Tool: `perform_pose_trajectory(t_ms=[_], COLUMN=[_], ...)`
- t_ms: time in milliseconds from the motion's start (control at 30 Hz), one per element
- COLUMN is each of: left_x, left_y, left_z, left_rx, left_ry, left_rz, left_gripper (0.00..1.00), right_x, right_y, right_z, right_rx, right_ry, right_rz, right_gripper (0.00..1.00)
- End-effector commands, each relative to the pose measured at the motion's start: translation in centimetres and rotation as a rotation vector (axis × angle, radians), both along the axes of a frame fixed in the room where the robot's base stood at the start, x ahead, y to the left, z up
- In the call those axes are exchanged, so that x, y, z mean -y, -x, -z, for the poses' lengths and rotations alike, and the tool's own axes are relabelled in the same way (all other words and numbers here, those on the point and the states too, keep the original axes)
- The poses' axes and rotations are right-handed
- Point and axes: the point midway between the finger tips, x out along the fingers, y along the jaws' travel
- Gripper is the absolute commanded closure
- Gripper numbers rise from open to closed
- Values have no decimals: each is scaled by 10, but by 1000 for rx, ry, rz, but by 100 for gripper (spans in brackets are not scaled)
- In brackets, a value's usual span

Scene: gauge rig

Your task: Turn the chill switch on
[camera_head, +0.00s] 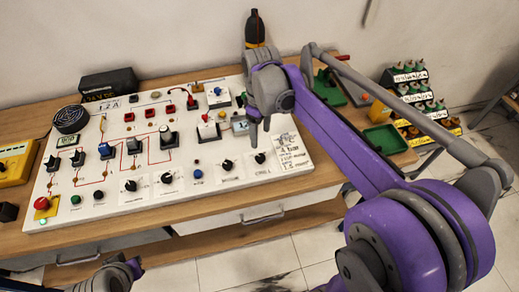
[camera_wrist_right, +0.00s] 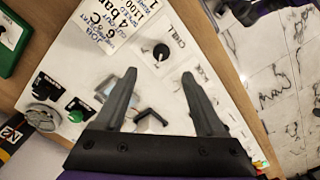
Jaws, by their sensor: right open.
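The chill switch is a black rotary knob (camera_head: 260,158) at the right front of the white panel (camera_head: 110,215), with a printed label below it. In the right wrist view the knob (camera_wrist_right: 161,52) sits beside the word CHILL, just beyond and between the fingertips. My right gripper (camera_head: 257,128) hangs over the panel, behind the knob in the head view. In the wrist view its fingers (camera_wrist_right: 159,76) are open, with nothing between the tips. My left arm's end (camera_head: 115,274) shows in part at the bottom left; its fingers cannot be made out.
The panel carries several other knobs, switches and buttons, including a blue button (camera_head: 197,174). A printed note (camera_head: 289,152) lies right of the chill knob. Green trays (camera_head: 385,138) and a bottle rack (camera_head: 415,95) stand right. A dark bottle (camera_head: 255,30) stands behind my right gripper.

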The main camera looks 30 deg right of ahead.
Motion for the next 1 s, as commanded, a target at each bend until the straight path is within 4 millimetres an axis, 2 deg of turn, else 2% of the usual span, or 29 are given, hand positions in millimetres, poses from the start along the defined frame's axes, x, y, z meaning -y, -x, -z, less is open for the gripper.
perform_pose_trajectory(t_ms=[400, 533, 700, 1000], left_x=[0, 0, 0, 0], left_y=[3, 3, 4, 4], left_z=[7, 8, 9, 9], left_rx=[-5, -6, -7, -7], left_ry=[0, 0, 0, 0], left_rz=[0, 0, 0, 0], left_gripper=[100, 100, 100, 100], right_x=[0, -1, -1, -1], right_y=[0, 1, 1, 1], right_z=[73, 91, 102, 103], right_rx=[1, 1, 1, 2], right_ry=[0, 0, 0, 0], right_rz=[1, 1, 1, 1], right_gripper=[28, 28, 28, 30])
